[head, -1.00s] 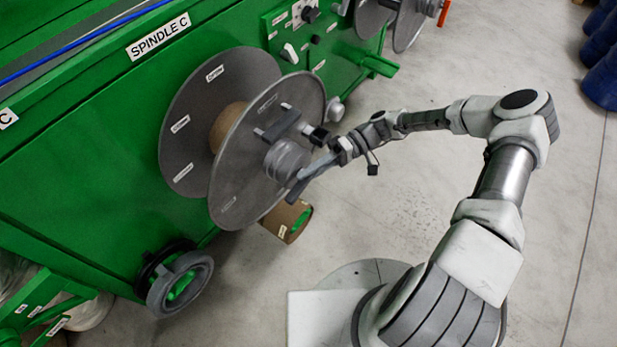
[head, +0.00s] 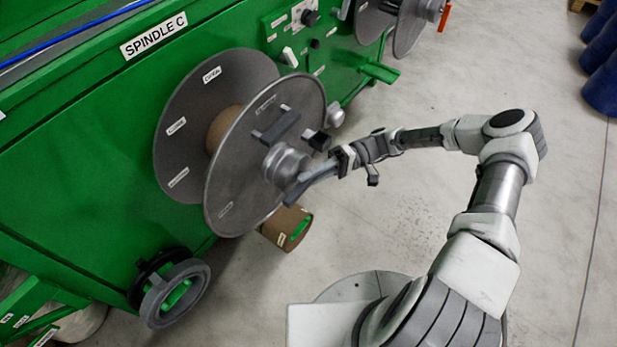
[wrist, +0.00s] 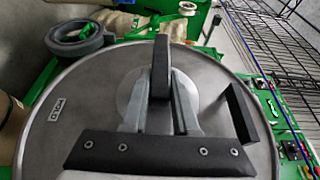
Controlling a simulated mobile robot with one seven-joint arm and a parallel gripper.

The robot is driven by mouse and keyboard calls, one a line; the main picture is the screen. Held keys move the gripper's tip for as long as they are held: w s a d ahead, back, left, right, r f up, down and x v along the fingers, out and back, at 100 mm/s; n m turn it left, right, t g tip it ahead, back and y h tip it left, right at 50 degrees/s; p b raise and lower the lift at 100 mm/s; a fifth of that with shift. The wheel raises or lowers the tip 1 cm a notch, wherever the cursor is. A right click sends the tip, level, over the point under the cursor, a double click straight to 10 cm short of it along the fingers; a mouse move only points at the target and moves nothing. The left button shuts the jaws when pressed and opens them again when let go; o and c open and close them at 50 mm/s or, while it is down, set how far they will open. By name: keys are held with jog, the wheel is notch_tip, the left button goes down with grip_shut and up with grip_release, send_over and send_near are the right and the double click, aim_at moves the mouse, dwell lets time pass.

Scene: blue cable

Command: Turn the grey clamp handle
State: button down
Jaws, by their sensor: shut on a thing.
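The grey clamp handle (head: 278,125) sits on the round hub (head: 285,164) at the front of the grey reel (head: 235,190), in the middle of the head view. Its dark bars stand out from the hub. My gripper (head: 300,186) reaches in from the right, by the lower right side of the hub. In the wrist view a dark bar of the handle (wrist: 160,65) stands upright between the two grey fingers of my gripper (wrist: 159,112), which are shut on it. The fingers partly cover the hub, and exact contact is hard to see.
The green machine (head: 90,130) stands behind the reel, with a control panel (head: 300,40) above right. A brown spool (head: 287,228) lies below the reel and a grey wheel (head: 175,293) is at lower left. Blue drums (head: 603,80) stand far right.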

jog(key=c, duration=0.7)
grip_release()
jog(key=v, duration=1.7)
jog(key=shift+w+d, duration=0.1)
jog(key=shift+d, duration=0.05)
